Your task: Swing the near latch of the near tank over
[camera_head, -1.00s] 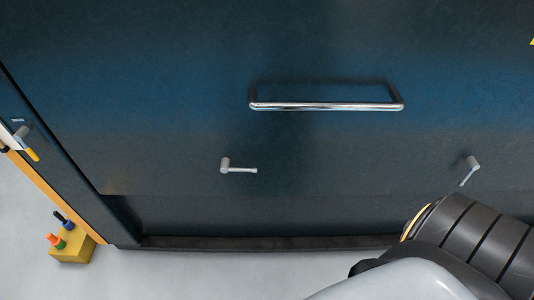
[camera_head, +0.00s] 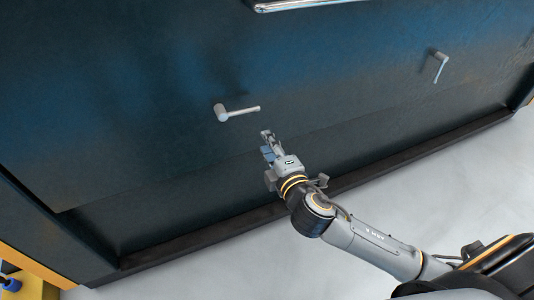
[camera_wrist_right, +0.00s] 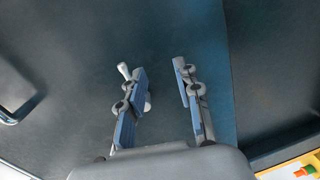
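The dark tank front (camera_head: 130,130) carries two small grey lever latches. The left latch (camera_head: 240,111) points right, nearly level, in the head view. The right latch (camera_head: 440,66) hangs downward. My right gripper (camera_head: 266,140) is just below and right of the left latch, apart from it in the head view. In the right wrist view the right gripper (camera_wrist_right: 158,80) is open, with nothing between its fingertips. A latch (camera_wrist_right: 124,70) shows there, partly hidden behind the left finger; contact cannot be told. My left gripper is in no view.
A chrome bar handle (camera_head: 300,4) is above the latches at the top edge; it also shows in the right wrist view (camera_wrist_right: 14,115). A dark ledge (camera_head: 200,232) runs along the tank's bottom. Pale floor (camera_head: 470,185) lies clear in front.

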